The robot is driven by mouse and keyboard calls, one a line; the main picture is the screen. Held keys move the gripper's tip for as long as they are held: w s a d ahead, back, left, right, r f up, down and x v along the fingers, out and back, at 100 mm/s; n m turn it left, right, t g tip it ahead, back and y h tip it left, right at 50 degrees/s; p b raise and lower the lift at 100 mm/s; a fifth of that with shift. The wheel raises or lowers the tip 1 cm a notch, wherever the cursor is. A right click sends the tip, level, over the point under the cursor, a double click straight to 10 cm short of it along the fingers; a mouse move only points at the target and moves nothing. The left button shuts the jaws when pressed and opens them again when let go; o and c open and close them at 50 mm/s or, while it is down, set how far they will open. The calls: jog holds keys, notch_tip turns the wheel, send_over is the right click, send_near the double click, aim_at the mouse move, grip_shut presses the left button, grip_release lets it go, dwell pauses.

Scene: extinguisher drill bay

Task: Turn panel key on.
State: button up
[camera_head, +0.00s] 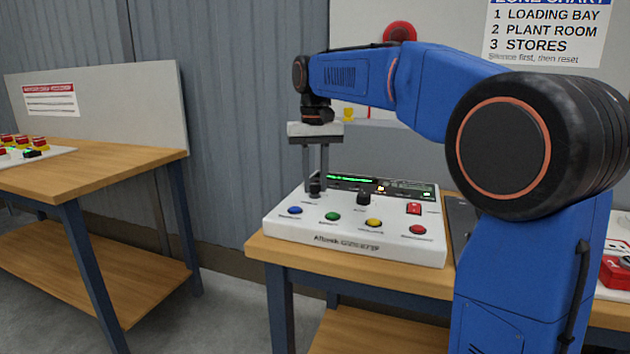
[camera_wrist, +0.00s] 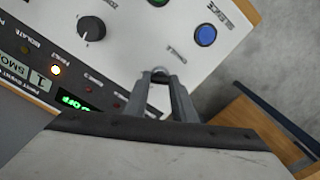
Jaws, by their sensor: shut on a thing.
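The white alarm panel (camera_head: 345,258) lies on a wooden bench, with a row of blue, green, yellow and red buttons along its front. My gripper (camera_head: 316,184) points straight down at the panel's left rear part, and its fingers are shut on the panel key (camera_head: 314,190).
A black knob (camera_head: 363,198) stands just right of my gripper, and a red switch (camera_head: 413,209) is farther right. The panel's rear display strip (camera_head: 385,187) shows green text and an amber light. Another bench (camera_head: 95,168) stands left across open floor.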

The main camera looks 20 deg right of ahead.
jog(key=o, duration=1.1)
jog(key=shift+c, duration=0.2)
notch_tip(320, 180, up, 18)
jog(key=shift+f, duration=0.25)
